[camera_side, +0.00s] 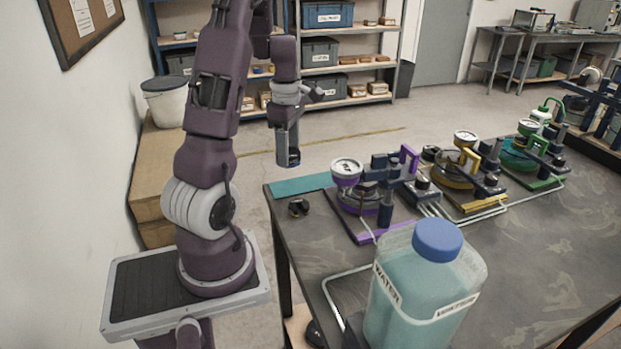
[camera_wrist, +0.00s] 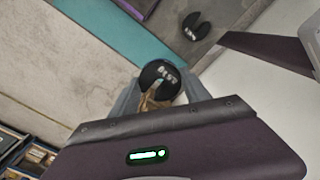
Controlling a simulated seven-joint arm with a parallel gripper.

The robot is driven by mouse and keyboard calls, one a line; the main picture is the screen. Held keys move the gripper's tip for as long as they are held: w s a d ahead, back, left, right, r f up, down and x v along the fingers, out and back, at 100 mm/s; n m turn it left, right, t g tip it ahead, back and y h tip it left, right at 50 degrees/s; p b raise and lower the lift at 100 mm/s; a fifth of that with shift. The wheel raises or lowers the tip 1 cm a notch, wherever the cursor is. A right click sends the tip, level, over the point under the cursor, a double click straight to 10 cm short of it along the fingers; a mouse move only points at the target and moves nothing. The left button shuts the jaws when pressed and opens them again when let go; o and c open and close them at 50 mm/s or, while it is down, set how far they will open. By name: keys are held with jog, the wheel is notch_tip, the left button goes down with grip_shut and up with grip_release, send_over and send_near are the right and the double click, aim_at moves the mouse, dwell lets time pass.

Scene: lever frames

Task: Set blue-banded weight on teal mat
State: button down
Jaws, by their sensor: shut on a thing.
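My gripper (camera_side: 288,157) is shut on a dark, round, slotted weight (camera_wrist: 159,74) with pale lettering on top. In the side view the gripper hangs in the air beyond the table's far left edge, above floor level, and hides most of the weight. I cannot make out a blue band on it. The teal mat (camera_side: 300,186) lies bare along the far left edge of the table; it also shows as a strip in the wrist view (camera_wrist: 112,28), up and left of the held weight. A second dark slotted weight (camera_side: 298,208) lies on the table near the mat, also in the wrist view (camera_wrist: 196,26).
A purple-based gauge rig (camera_side: 385,212) stands right of the second weight, with yellow (camera_side: 465,178) and green (camera_side: 530,155) rigs beyond. A water jug (camera_side: 425,285) stands at the front. Shelving (camera_side: 330,65) is behind; open floor lies between.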

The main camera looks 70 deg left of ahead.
aim_at(291, 187)
notch_tip(291, 187, down, 8)
jog(key=shift+r, duration=0.25)
jog(key=shift+f, duration=0.1)
jog(key=c, duration=0.5)
grip_release()
